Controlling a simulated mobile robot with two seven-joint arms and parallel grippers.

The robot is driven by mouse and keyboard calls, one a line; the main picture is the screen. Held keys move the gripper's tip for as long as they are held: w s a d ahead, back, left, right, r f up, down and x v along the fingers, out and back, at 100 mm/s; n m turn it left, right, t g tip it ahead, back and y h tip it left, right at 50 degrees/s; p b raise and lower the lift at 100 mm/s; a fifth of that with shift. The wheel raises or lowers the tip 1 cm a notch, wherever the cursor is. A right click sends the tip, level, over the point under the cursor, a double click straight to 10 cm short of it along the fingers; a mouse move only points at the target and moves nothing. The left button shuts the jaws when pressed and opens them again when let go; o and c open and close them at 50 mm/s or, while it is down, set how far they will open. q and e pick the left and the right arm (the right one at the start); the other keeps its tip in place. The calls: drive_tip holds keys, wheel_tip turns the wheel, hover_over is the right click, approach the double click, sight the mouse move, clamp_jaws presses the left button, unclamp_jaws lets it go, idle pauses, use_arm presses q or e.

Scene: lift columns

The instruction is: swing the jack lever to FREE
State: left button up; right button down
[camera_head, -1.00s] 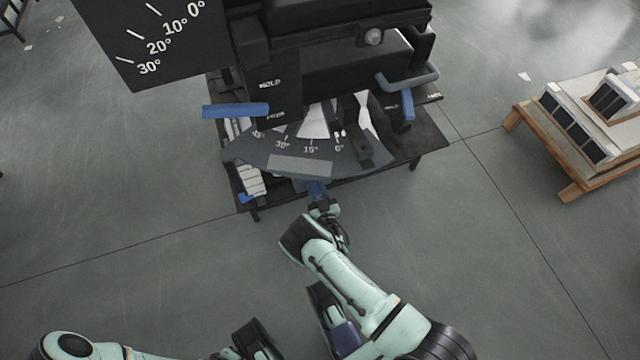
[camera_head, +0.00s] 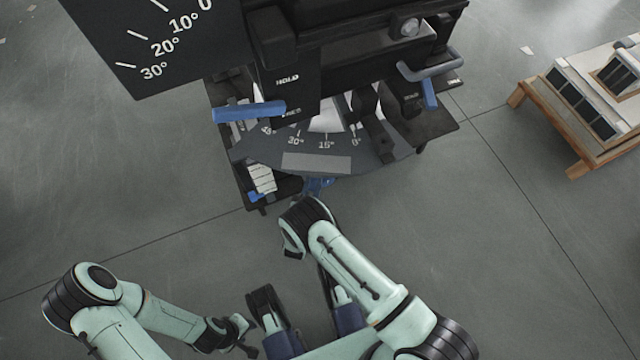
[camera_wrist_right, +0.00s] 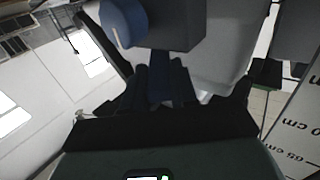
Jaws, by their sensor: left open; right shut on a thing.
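A blue lever (camera_head: 248,112) sticks out to the left of a black housing (camera_head: 290,60). The housing reads HOLD above; a lower label near the lever's inner end is too small to read. My right gripper (camera_wrist_right: 160,85) is shut on a dark blue handle (camera_wrist_right: 158,93) below the front of the angle scale. The handle's blue part also shows in the head view (camera_head: 318,186), but my right wrist hides the fingers there. My left gripper (camera_head: 243,338) is open and empty near the bottom, well below the blue lever.
A grey angle scale (camera_head: 315,162) sits over a black table (camera_head: 435,130). A blue-ended grey handle (camera_head: 430,90) is on the right side. A large angle board (camera_head: 130,45) stands upper left. A wooden pallet (camera_head: 575,150) holds panels at right. Floor on the left is clear.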

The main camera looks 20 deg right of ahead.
use_arm(q)
drive_tip(key=shift+s+a+f, duration=0.2)
drive_tip(key=shift+s, duration=0.1)
use_arm(e)
drive_tip(key=shift+w+a+r, duration=0.15)
drive_tip(key=shift+r, duration=0.05)
drive_tip(key=shift+m+g+h, duration=0.3)
drive_tip(key=c, duration=0.9)
unclamp_jaws()
drive_tip(key=shift+f, duration=0.1)
